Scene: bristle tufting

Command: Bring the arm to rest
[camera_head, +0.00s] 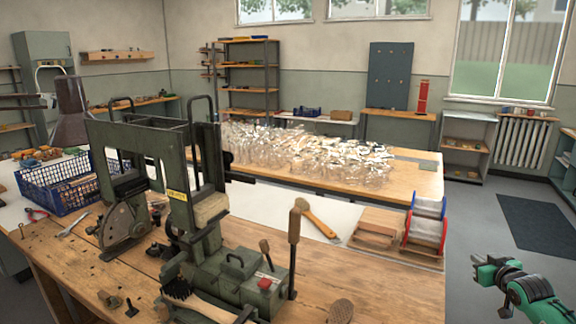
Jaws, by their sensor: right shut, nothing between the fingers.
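My right gripper (485,273) is at the lower right, at the end of my green and black arm (530,293). It is shut and empty. It is over the grey floor, to the right of the wooden workbench (262,236) and apart from it. The exact fingertips are small and hard to make out. My left gripper is not in view.
A green tufting machine (225,270) stands on the workbench. A brush (200,305) lies at its front, and a yellow-handled brush (318,222) lies behind. A blue crate (62,190) is at left. Red-and-blue-ended spools (424,232) sit at the right edge. Floor around the gripper is clear.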

